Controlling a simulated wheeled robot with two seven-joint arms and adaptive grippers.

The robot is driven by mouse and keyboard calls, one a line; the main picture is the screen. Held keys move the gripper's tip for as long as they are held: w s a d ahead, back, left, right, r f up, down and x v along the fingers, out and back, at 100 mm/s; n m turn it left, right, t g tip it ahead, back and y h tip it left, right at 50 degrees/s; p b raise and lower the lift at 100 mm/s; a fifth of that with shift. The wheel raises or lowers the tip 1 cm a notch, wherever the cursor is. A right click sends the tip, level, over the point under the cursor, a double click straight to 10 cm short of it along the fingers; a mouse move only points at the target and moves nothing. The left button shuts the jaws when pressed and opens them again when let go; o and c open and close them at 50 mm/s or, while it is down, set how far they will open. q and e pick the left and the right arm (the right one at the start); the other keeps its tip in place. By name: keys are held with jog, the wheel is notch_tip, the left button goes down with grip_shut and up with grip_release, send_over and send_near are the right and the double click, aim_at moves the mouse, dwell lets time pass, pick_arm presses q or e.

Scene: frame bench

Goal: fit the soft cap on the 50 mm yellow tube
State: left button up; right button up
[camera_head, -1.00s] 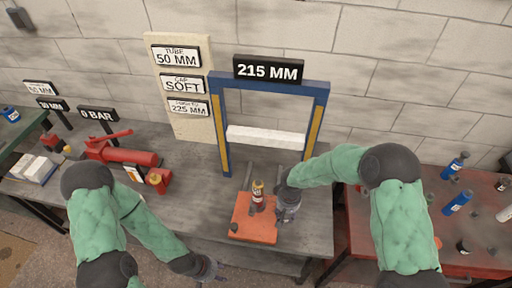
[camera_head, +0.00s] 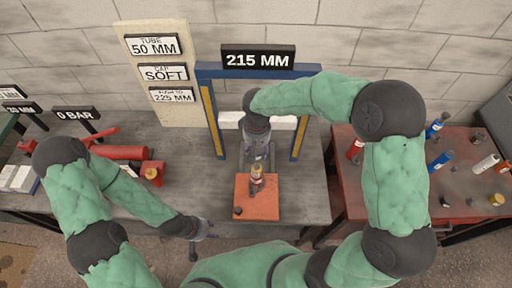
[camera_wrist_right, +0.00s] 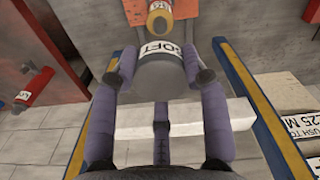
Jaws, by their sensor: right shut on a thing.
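The yellow tube (camera_head: 257,184) stands upright on the orange plate (camera_head: 274,208), with a label on its side. In the right wrist view its yellow top (camera_wrist_right: 159,22) shows beyond my fingers. My right gripper (camera_head: 259,150) is behind the tube, between the posts of the blue frame. It is shut on a grey cap (camera_wrist_right: 158,72) whose label partly reads SOFT; the cap is apart from the tube in the picture. The cap is hard to make out in the head view. My left gripper (camera_head: 205,230) is low at the bench's front edge, away from the tube; its fingers are too small to judge.
The blue and yellow frame (camera_head: 209,118) carries a 215 MM sign (camera_head: 258,59) and a white crossbar (camera_head: 284,123). A red pump (camera_head: 122,153) stands left on the grey bench. The red table (camera_head: 372,205) at right holds several coloured cylinders. A small dark piece (camera_head: 238,211) lies on the plate.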

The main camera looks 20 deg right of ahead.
aim_at(257, 165)
jog(key=shift+f+b, duration=2.15)
jog(key=shift+f, duration=0.75)
jog(key=shift+f+b, duration=1.5)
jog(key=shift+f, duration=0.45)
jog(key=o, duration=1.3)
notch_tip(257, 165, up, 12)
